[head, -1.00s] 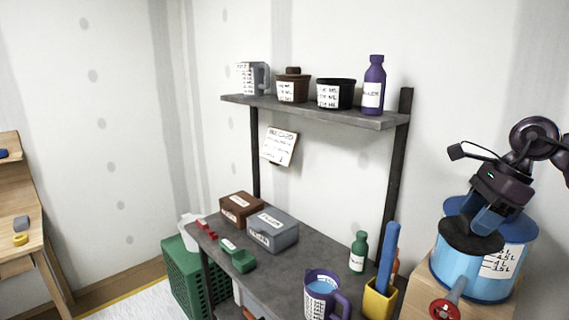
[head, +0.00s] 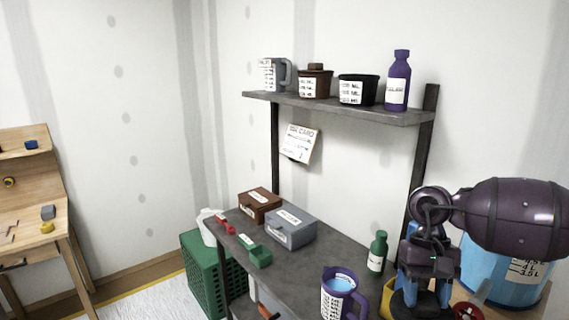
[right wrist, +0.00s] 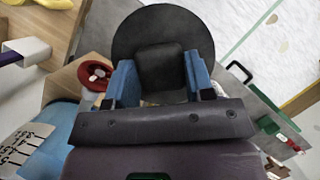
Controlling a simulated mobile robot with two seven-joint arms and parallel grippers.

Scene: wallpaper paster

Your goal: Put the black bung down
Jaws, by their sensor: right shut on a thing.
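The black bung (right wrist: 185,22) is a wide round disc with a squarish knob, seen in the right wrist view. My right gripper (right wrist: 160,75) is shut on its knob, with a blue finger on either side. In the head view the bung (head: 408,302) shows as a dark shape under my right gripper (head: 428,282), in front of the blue bucket (head: 488,264). My arm hides much of the bucket's top. My left gripper is not in view.
The dark bench (head: 318,262) holds a green bottle (head: 377,253), a purple jug (head: 342,292), a grey box (head: 291,228) and a brown box (head: 259,204). A yellow holder (head: 391,296) is beside the gripper. Bare bench shows between boxes and jug.

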